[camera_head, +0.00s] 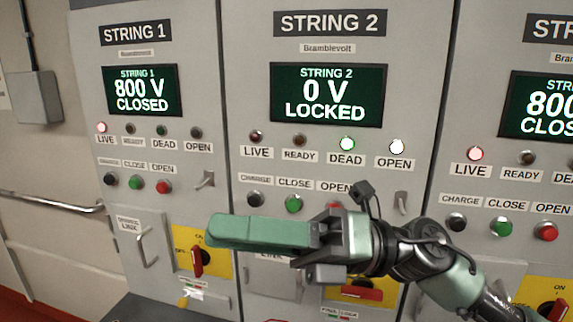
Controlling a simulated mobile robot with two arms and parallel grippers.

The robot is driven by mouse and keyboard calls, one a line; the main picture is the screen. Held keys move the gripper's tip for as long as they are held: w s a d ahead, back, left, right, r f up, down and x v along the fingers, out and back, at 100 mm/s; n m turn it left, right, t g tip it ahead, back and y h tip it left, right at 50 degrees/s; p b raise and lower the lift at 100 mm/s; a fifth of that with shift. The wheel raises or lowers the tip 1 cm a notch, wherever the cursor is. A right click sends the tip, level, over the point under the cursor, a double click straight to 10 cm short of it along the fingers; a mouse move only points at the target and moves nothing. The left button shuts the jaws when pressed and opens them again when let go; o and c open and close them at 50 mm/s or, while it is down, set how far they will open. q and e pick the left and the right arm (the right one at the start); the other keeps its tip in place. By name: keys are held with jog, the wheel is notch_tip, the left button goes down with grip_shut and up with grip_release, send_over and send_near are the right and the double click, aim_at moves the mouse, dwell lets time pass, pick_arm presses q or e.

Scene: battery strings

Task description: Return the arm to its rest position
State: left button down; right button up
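My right arm (450,275) comes in from the lower right and reaches across the front of the String 2 cabinet (400,100). My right gripper (255,232) points left, with its long green finger part in front of the lower left of that cabinet. I see the fingers side-on, so their gap does not show. No held object can be made out. The gripper and wrist hide parts of the String 2 link cover (268,278) and yellow switch plate. My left gripper is not in view.
The String 2 screen (326,95) reads 0 V LOCKED, with DEAD and OPEN lamps lit. The String 1 screen (143,90) reads 800 V CLOSED. A third cabinet's screen (540,105) is cut off at the right. A wall rail (60,203) runs at the left.

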jog(key=w+d+f+m+t+h, duration=0.3)
jog(key=w+d+m+t, duration=0.3)
jog(key=m+t, duration=0.7)
jog(key=w+d+f+m+t+h, duration=0.3)
jog(key=w+m+t, duration=0.4)
jog(key=m+t, duration=0.6)
jog(key=d+f+m+g+h, duration=0.2)
jog(key=d+f+m+h, duration=0.25)
jog(key=f, duration=0.35)
jog(key=d+f+m+g+h, duration=0.25)
jog(key=f+m+h, duration=0.2)
jog(key=f, duration=0.25)
jog(key=d+f+m+g+h, duration=0.1)
jog(key=d+f+m+h, duration=0.3)
jog(key=f, duration=0.4)
jog(key=s+d+f+m+g+h, duration=0.1)
jog(key=s+d+f+m+g, duration=0.2)
jog(key=s+f+g, duration=0.6)
jog(key=s+d+f+m+g, duration=0.3)
jog(key=s+f+g, duration=0.1)
jog(key=s+f, duration=1.05)
notch_tip(320, 180, down, 28)
jog(key=s+b, duration=0.3)
jog(key=s+d+f+g+b, duration=0.2)
jog(key=s+f+b, duration=0.1)
jog(key=s+f, duration=1.3)
notch_tip(320, 180, down, 3)
jog(key=shift+s+d+h, duration=0.3)
jog(key=shift+d, duration=0.05)
